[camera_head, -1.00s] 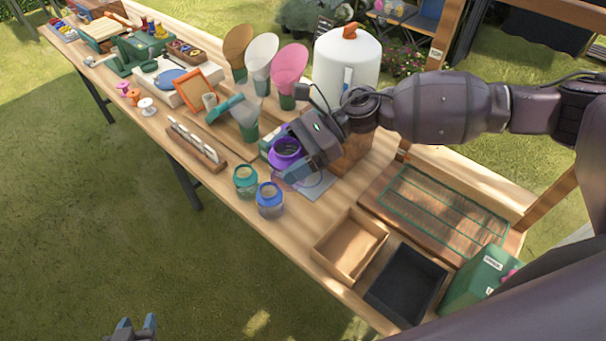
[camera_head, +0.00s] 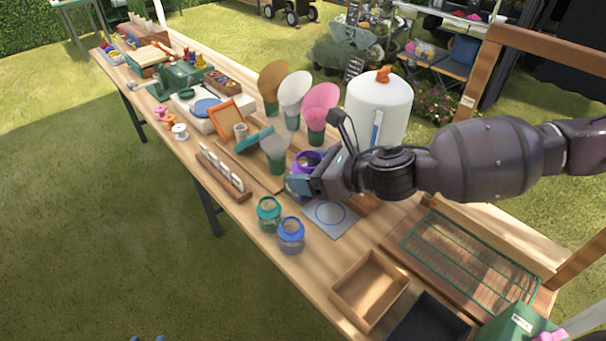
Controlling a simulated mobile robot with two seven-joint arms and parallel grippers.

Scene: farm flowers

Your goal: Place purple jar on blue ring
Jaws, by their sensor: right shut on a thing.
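The purple jar (camera_head: 304,160) is in my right gripper (camera_head: 311,182), which is shut on it and hides much of its body. The jar's purple rim faces up. The blue ring (camera_head: 330,213) is drawn on a grey sheet (camera_head: 345,226) on the table, just below and right of the jar in the picture, and shows whole. The jar is not over the ring's outline in this view. I cannot tell how high it is held. Only the tips of my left gripper (camera_head: 147,338) show, apart, at the bottom edge, away from the table.
A teal-lidded jar (camera_head: 269,209) and a blue-lidded jar (camera_head: 291,233) stand left of the sheet. A wooden tray (camera_head: 369,289) and a dark tray lie in front. A white dispenser (camera_head: 379,107) and flower cones (camera_head: 320,105) stand behind. A wooden rack (camera_head: 222,170) lies left.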

